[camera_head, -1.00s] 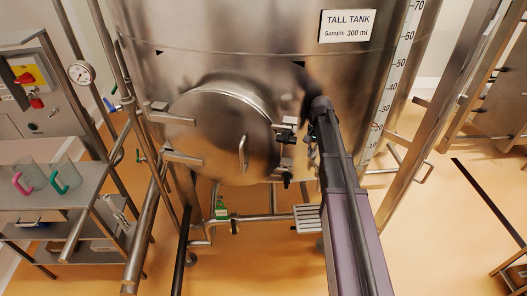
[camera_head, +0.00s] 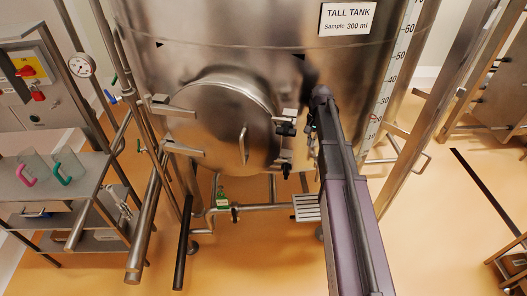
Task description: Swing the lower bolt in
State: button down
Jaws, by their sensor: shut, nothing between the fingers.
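The round steel manway door (camera_head: 218,120) is closed against the tall tank (camera_head: 240,62), with its hinges on the left and a bar handle (camera_head: 243,146) on its face. At its right edge are two bolts with black knobs. The upper bolt (camera_head: 286,128) lies at the door's rim. The lower bolt (camera_head: 287,171) sits below it, its knob low; its exact angle is too small to tell. My gripper (camera_head: 309,126) is shut and empty, mostly hidden by my arm, just right of the upper bolt and above the lower one. No contact is visible.
A bottom pipe with a green-tagged valve (camera_head: 222,200) runs under the tank. A slotted step (camera_head: 307,207) is beside it. Tank legs and rails (camera_head: 405,165) stand right. A shelf with jugs (camera_head: 45,172) stands left. Floor to the right is largely open.

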jog(key=s+a+f+n+t+h+b, duration=0.15)
jog(key=s+a+f+n+b, duration=0.25)
jog(key=s+f+b, duration=0.8)
jog(key=w+a+r+n+t+h+p, duration=0.1)
jog(key=a+r+n+t+h+p, duration=0.1)
jog(key=a+r+h, duration=0.5)
jog(key=w+a+r+n+t+h+p, duration=0.1)
jog(key=a+r+n+t+h+p, duration=0.1)
jog(key=a+r+h, duration=0.5)
jog(key=shift+a+r+n+t+h, duration=0.45)
jog(key=shift+r+n+t, duration=0.6)
jog(key=shift+r, duration=1.55)
jog(key=shift+d, duration=0.2)
